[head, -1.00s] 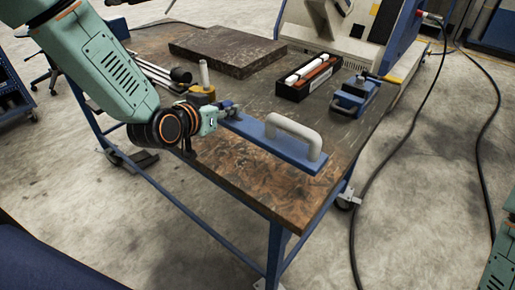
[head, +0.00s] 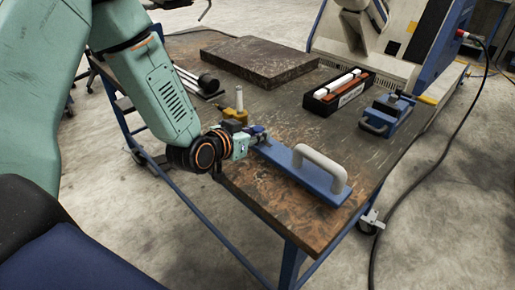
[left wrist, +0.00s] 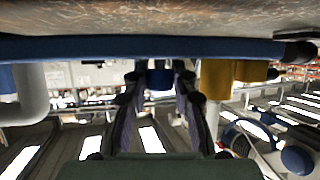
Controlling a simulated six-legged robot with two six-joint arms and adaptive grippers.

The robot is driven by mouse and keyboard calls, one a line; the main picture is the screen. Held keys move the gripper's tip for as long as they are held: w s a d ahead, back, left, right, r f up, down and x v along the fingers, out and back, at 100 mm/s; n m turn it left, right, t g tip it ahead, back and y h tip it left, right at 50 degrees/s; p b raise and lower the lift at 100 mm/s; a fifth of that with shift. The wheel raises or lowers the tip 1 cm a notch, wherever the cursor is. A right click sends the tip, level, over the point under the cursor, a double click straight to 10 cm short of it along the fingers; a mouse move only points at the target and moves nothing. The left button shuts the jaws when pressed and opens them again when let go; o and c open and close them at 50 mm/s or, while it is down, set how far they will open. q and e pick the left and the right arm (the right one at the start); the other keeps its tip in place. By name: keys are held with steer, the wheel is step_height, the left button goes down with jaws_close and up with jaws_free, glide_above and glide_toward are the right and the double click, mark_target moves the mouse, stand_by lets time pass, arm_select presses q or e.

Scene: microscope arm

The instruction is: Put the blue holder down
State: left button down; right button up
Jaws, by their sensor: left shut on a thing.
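The blue holder (head: 287,161) is a long flat blue bar with a grey arched handle (head: 322,163) at its right end. It lies along the front part of the worktable, and whether it touches the top cannot be told. My left gripper (head: 258,135) is shut on its left part, beside a yellow block with an upright pin (head: 238,108). In the left wrist view, the bar (left wrist: 130,47) runs across just beside the table surface, and my fingers (left wrist: 158,78) close around a small blue part. My right gripper is not in view.
The worktable (head: 262,190) has a dark slab (head: 255,60) at the back, a black box with white and orange bars (head: 338,92), and a blue clamp-like device (head: 387,115) at the right. A large machine (head: 390,40) stands behind. A cable lies on the floor.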

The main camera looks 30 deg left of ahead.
mark_target(255, 145)
arm_select(q)
steer(key=f, duration=0.1)
steer(key=f+b, duration=0.1)
steer(key=f, duration=0.1)
steer(key=shift+w+a+f, duration=0.1)
steer(key=shift+a+f, duration=0.1)
steer(key=shift+f, duration=0.05)
steer(key=shift+d+f, duration=0.1)
steer(key=shift+f, duration=0.1)
steer(key=c, duration=1.1)
jaws_free()
steer(key=shift+c, duration=0.2)
steer(key=shift+o, duration=0.3)
